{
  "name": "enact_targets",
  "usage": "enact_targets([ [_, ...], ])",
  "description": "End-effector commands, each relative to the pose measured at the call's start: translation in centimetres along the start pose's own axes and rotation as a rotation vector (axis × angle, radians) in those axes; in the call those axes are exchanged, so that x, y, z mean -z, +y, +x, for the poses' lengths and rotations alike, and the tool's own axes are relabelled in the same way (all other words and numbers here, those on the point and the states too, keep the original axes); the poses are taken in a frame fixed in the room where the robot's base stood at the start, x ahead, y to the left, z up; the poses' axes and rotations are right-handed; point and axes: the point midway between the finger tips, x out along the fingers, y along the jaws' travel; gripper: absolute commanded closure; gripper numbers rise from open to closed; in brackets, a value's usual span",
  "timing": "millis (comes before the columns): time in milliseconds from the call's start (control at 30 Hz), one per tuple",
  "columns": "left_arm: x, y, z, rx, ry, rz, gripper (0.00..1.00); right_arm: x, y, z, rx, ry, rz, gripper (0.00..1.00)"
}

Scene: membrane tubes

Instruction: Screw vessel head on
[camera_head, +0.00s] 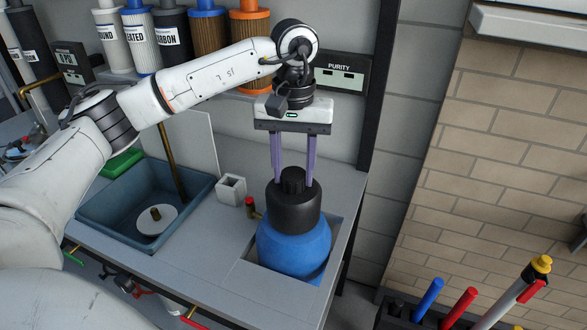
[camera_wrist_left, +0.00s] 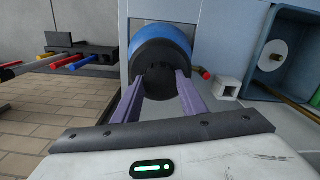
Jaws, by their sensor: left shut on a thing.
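The blue vessel (camera_head: 292,248) stands upright in a square recess at the right end of the grey counter. The black vessel head (camera_head: 293,212) with its ridged knob sits on top of the vessel. My left gripper (camera_head: 293,182) points straight down over it, its two purple fingers shut on the head's knob. In the left wrist view the fingers lie on either side of the black head (camera_wrist_left: 160,57), with the blue vessel (camera_wrist_left: 161,33) beyond it. Whether the head's thread is engaged is hidden. My right gripper is not in view.
A blue-grey sink (camera_head: 107,211) with a brass rod lies left of the vessel. A small white square cup (camera_head: 231,189) and a red-topped valve (camera_head: 250,205) stand beside the recess. A dark rack with coloured tubes (camera_head: 428,299) is at lower right. Filter cartridges line the back shelf.

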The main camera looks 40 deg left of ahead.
Motion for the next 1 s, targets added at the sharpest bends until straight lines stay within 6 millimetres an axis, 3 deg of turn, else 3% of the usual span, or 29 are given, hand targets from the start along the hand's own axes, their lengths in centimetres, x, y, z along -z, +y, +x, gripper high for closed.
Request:
enact_targets([
  [67, 0.0, 0.2, -0.4, -0.007, 0.005, 0.009, 1.00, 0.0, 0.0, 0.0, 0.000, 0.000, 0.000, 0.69],
  [100, 0.0, 0.2, -0.4, -0.007, 0.005, 0.008, 0.57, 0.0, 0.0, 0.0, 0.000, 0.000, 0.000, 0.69],
  [200, 0.0, 0.2, -0.3, -0.006, 0.004, 0.006, 0.40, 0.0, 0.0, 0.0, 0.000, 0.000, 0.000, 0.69],
  [567, 0.0, 0.1, -0.4, -0.003, 0.001, 0.002, 0.40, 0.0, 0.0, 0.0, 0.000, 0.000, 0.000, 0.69],
  [1000, 0.0, 0.2, -8.3, -0.006, 0.004, 0.003, 0.40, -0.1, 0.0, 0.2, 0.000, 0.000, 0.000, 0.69],
])
